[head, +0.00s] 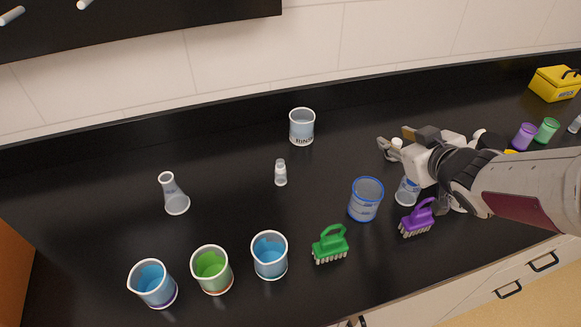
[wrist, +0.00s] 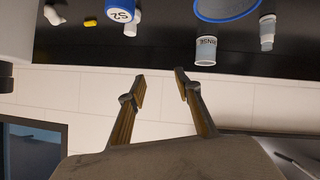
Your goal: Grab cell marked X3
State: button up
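No X3 mark is readable in either view. A small clear vial with a pale cap (head: 280,173) stands mid-counter, left of my gripper (head: 394,142); a similar vial (wrist: 267,33) shows at the upper right of the wrist view. A small white-topped piece (head: 396,149) shows by my fingertips in the head view, partly hidden, and I cannot tell its mark. A round lid marked S2 (wrist: 121,14) is at the top of the wrist view, with a small white piece (wrist: 131,28) beside it. In the wrist view my gripper (wrist: 160,82) is open, with only wall between its fingertips.
A beaker marked RINSE (head: 302,127) stands at the back. A blue-rimmed jar (head: 365,200), green brush (head: 330,245) and purple brush (head: 416,218) are near my arm. A flask (head: 174,195) and coloured beakers (head: 211,270) stand left. The counter's back left is clear.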

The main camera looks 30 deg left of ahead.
jog(key=s+a+f+n+g+y, duration=0.3)
jog(key=a+f+y, duration=0.15)
jog(key=a, duration=0.55)
jog(key=n+g+y, duration=0.2)
jog(key=g, duration=0.2)
send_near(283, 167)
jog(key=x, duration=0.3)
jog(key=shift+w+a+h, duration=0.15)
jog(key=shift+w+h, duration=0.1)
jog(key=shift+a, duration=0.1)
jog(key=shift+x, duration=1.2)
jog(key=shift+x, duration=2.6)
jog(key=shift+s, duration=0.15)
